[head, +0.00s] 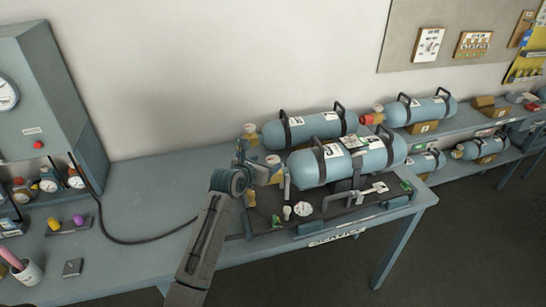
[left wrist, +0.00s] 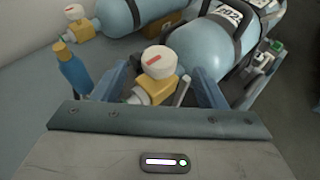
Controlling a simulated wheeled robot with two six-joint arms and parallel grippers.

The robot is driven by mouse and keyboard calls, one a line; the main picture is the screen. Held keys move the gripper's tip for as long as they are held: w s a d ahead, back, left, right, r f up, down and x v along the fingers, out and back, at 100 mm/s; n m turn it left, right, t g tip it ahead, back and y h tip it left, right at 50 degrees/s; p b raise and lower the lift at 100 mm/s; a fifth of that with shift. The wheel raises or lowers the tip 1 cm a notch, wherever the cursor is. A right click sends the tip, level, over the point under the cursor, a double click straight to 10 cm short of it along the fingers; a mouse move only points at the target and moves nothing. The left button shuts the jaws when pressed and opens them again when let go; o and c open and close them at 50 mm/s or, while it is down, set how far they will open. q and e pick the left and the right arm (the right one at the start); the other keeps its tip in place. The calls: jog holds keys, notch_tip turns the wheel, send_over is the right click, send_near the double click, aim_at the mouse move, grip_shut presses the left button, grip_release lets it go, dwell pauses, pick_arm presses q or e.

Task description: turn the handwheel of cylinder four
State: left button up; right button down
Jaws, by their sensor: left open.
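A light-blue cylinder (head: 345,162) with black straps lies on the bench's cradle; its white label also shows in the left wrist view. Its valve end carries a yellow valve body (left wrist: 158,88) with a white handwheel (left wrist: 158,61) bearing a red mark. My left gripper (head: 264,170) is open at this valve. In the left wrist view its two fingers (left wrist: 163,85) stand apart on either side of the valve, with the handwheel between them; contact cannot be told. A second cylinder (head: 308,129) lies behind, with its own white handwheel (left wrist: 75,11). I cannot read which is cylinder four. My right gripper is out of view.
A blue bottle (left wrist: 74,70) stands left of the fingers. A pressure gauge (head: 303,209) sits on the front panel. More cylinders (head: 420,110) rest on shelves at right.

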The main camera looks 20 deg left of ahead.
aim_at(273, 159)
pick_arm(q)
jog(key=p+x, duration=0.1)
jog(key=x, duration=0.5)
jog(key=shift+w+f, duration=0.2)
jog(key=c, duration=1)
